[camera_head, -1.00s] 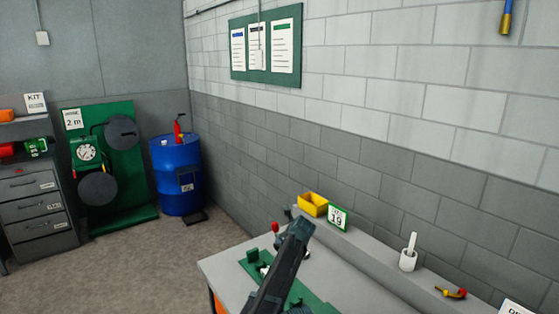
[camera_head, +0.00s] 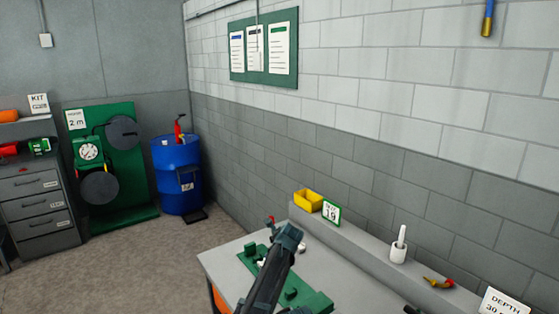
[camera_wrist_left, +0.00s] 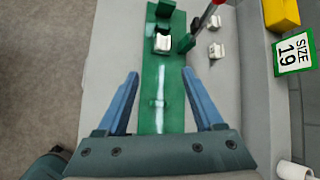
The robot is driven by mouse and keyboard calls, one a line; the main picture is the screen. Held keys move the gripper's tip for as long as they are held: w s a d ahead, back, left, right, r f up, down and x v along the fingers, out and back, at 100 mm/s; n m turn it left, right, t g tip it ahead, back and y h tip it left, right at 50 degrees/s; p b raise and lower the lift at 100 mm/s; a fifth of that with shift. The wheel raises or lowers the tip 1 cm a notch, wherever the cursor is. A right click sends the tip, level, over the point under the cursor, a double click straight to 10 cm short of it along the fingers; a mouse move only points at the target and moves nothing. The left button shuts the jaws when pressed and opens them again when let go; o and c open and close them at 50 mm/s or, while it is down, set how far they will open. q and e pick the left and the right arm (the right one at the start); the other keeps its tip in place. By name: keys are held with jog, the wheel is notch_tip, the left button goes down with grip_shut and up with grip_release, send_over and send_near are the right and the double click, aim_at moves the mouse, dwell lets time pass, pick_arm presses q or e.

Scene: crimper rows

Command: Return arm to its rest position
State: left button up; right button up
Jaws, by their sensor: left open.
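My left gripper (camera_head: 289,236) is above the grey bench (camera_head: 222,262) in the head view, its arm rising from the bottom edge. In the left wrist view, its blue fingers (camera_wrist_left: 160,73) are spread wide with nothing held between them. The long green fixture (camera_wrist_left: 152,105) runs beneath the fingers; the arm hides part of it in the head view. A pale block (camera_wrist_left: 162,43) sits in the fixture. A red-tipped lever (camera_wrist_left: 208,14) stands beside it. My right gripper does not show in either view.
Two pale blocks (camera_wrist_left: 216,50) lie right of the fixture. A yellow bin (camera_head: 308,200), a SIZE 19 sign (camera_head: 331,212) and a white holder (camera_head: 398,252) stand on the rear ledge. A blue drum (camera_head: 178,175) and grey drawers (camera_head: 40,208) are farther left.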

pick_arm(q)
jog(key=s+a+f+n+g+h, duration=0.15)
jog(key=s+a+n, duration=0.35)
jog(key=s+n, duration=0.6)
jog(key=s+a+f+n+g, duration=0.25)
jog(key=s+a+n, duration=0.3)
jog(key=s, duration=0.95)
jog(key=s+a+f+n+g+h, duration=0.1)
jog(key=s+a+f+n+g, duration=0.3)
jog(key=s+n, duration=0.8)
jog(key=s+d+m+b, duration=0.2)
jog(key=s+d+m, duration=0.4)
jog(key=d, duration=0.4)
jog(key=shift+s+d+r+y, duration=0.15)
jog(key=shift+s+d+y, duration=0.05)
jog(key=shift+s+y, duration=0.3)
